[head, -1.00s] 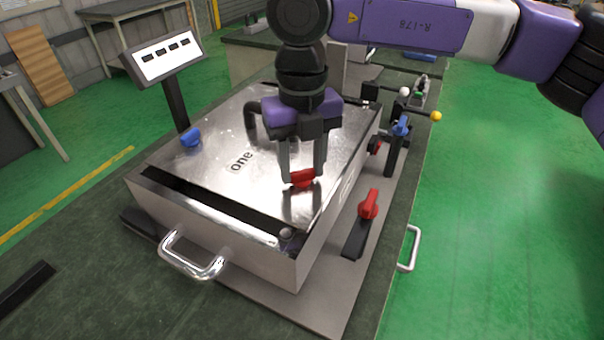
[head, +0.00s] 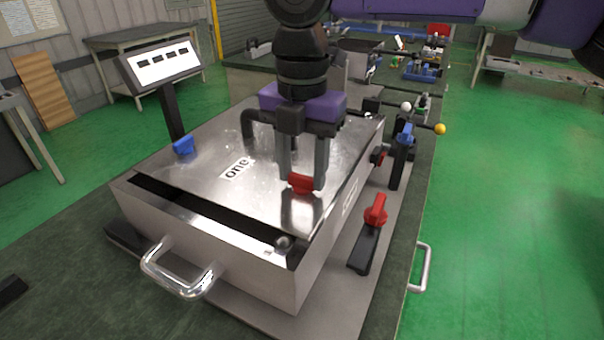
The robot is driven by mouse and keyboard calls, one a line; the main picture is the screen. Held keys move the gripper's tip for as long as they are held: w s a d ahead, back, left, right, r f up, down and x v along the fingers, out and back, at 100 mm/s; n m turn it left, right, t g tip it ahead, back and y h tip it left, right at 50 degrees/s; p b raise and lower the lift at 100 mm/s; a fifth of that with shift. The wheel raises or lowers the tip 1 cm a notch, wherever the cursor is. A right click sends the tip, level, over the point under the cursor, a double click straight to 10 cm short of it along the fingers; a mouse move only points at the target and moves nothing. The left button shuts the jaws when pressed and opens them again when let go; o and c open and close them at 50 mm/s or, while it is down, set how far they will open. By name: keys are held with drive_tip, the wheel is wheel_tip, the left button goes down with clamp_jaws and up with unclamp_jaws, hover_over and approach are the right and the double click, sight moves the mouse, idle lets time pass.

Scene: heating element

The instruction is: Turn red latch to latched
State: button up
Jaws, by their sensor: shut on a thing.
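A red latch (head: 301,183) sits on the shiny metal top of the box (head: 225,195), near its right side. My gripper (head: 302,178) points down from above, with its two grey fingers on either side of the red latch, shut on it. The fingers hide the ends of the latch. Another red knob (head: 376,210) stands on a dark bracket to the right of the box, apart from my gripper. A further red part (head: 379,156) shows on the box's right side, partly hidden.
A blue latch (head: 184,146) is at the top's left edge. A display panel (head: 163,62) stands behind it. Metal handles (head: 178,272) stick out in front and at right (head: 420,268). A blue lever (head: 405,134) and yellow ball (head: 440,129) stand at right.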

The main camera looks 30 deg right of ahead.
sight(302, 176)
drive_tip(key=shift+m, duration=0.3)
drive_tip(key=o, duration=1.4)
drive_tip(key=shift+r, duration=0.15)
wheel_tip(302, 176, up, 8)
drive_tip(key=shift+f, duration=0.2)
